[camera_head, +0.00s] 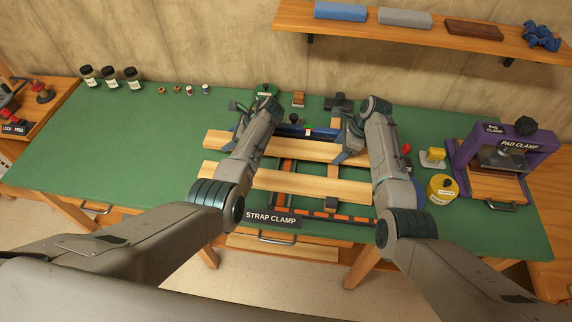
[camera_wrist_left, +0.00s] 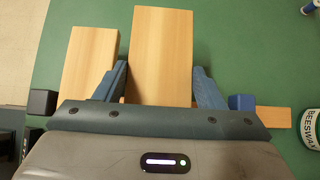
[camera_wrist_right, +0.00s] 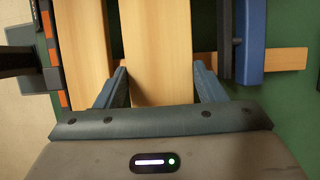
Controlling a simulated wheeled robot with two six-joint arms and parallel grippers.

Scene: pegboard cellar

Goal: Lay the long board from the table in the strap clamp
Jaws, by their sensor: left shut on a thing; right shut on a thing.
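A long pale board (camera_head: 292,150) lies crosswise over the strap clamp (camera_head: 272,218). My left gripper (camera_head: 238,138) is shut on its left part, and the board shows between the fingers in the left wrist view (camera_wrist_left: 160,45). My right gripper (camera_head: 347,148) is shut on the same board's right part, also seen in the right wrist view (camera_wrist_right: 158,40). A second pale board (camera_head: 290,182) lies parallel on the nearer side, apart from it. The clamp's blue bar (camera_head: 290,131) is just beyond the held board. Whether the held board touches the clamp is hidden.
The pad clamp (camera_head: 505,150) stands at the right, with a yellow round tin (camera_head: 441,188) beside it. Jars (camera_head: 110,77) and small items line the back left. A green beeswax tin (camera_head: 265,91) is behind my left gripper.

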